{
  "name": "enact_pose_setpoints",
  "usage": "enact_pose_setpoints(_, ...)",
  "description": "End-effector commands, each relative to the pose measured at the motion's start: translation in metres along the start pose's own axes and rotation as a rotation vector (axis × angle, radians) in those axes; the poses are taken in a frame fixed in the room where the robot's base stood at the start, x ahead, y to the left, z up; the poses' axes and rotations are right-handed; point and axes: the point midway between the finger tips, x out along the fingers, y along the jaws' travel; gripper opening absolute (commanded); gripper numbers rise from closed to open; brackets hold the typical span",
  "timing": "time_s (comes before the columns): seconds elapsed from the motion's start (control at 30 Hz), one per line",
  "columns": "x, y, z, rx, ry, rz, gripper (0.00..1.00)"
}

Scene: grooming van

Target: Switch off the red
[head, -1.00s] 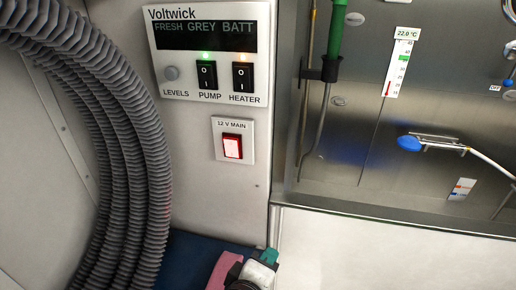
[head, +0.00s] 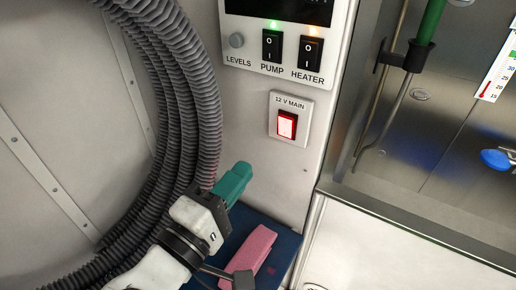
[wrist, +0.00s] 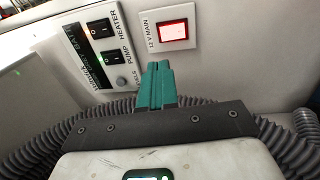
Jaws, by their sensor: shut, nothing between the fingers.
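The red rocker switch (head: 287,125) glows on its white plate (head: 291,103) marked "12 V MAIN", set in the wall below the Voltwick panel. It also shows lit in the wrist view (wrist: 174,31), just above and right of my gripper's tips. My gripper (head: 243,169) has green fingers, which are shut and empty. In the head view it is below and left of the switch, apart from it. In the wrist view the fingers (wrist: 157,68) point up towards the wall just below the plate.
The Voltwick panel (head: 237,60) above has black PUMP (head: 272,46) and HEATER (head: 310,52) rockers with green and orange lights lit. A ribbed grey hose (head: 190,90) hangs at left. A pink block (head: 252,250) lies on a blue surface (head: 283,262) below. A steel basin area is at right.

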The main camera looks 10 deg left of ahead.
Motion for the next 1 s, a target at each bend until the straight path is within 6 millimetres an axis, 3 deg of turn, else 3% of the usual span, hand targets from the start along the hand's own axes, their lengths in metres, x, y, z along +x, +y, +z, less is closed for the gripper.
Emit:
enact_pose_setpoints(0.6,0.111,0.002,0.001,0.0,-0.003,-0.001,0.0)
enact_pose_setpoints(0.8,0.129,0.001,0.001,0.0,-0.002,-0.001,0.0)
enact_pose_setpoints(1.0,0.133,0.0,0.001,0.0,-0.002,-0.001,0.0)
